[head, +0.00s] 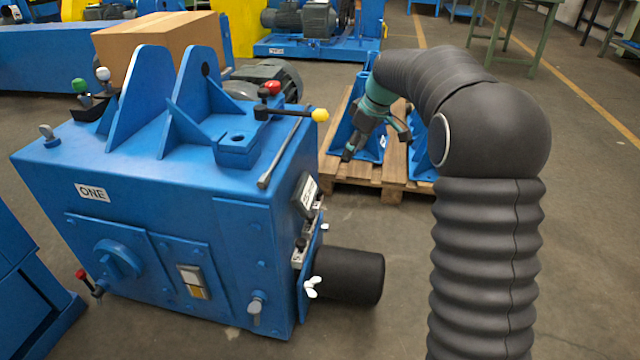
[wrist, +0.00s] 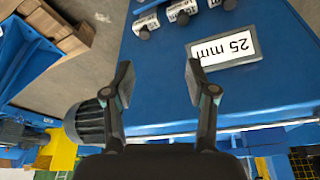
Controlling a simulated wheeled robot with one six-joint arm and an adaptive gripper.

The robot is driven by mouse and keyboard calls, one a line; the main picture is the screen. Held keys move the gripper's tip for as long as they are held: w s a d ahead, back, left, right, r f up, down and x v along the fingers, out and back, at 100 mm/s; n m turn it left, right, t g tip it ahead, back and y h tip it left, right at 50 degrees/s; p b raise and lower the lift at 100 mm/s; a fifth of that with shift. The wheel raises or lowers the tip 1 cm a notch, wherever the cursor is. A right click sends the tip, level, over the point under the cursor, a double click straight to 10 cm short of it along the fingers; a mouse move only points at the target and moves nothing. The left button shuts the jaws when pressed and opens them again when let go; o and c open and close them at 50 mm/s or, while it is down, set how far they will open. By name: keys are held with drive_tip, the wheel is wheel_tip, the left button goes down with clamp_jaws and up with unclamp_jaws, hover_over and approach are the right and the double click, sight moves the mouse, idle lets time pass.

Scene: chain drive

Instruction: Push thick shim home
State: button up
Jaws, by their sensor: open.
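In the wrist view my gripper (wrist: 160,82) is open, with nothing between its fingers. It points at a blue face, and one finger overlaps the edge of an upside-down "25 mm" label (wrist: 232,47). Smaller millimetre labels with black knobs (wrist: 144,33) lie beyond the fingertips. I cannot tell which part is the thick shim. In the head view my gripper (head: 376,143) is right of the blue machine marked ONE (head: 92,191), in front of blue brackets on a pallet. Pale slotted parts (head: 300,252) show on the machine's right side.
A black cylinder (head: 350,277) sticks out of the machine's right side, near a white wing nut (head: 313,287). A lever with a yellow knob (head: 320,115) reaches over the top edge. The wooden pallet (head: 392,188) stands behind. Floor in front of the pallet is clear.

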sight(320, 191)
drive_tip(key=w+a+f+n+g+y+p, duration=0.1)
drive_tip(key=w+a+f+n+p, duration=0.25)
drive_tip(key=w+f, duration=0.7)
drive_tip(key=shift+n, duration=0.45)
drive_tip(key=x, duration=1.4)
drive_tip(key=shift+s+a+b, duration=0.1)
drive_tip(key=shift+a+b, duration=0.15)
drive_tip(key=shift+b, duration=0.15)
clamp_jaws()
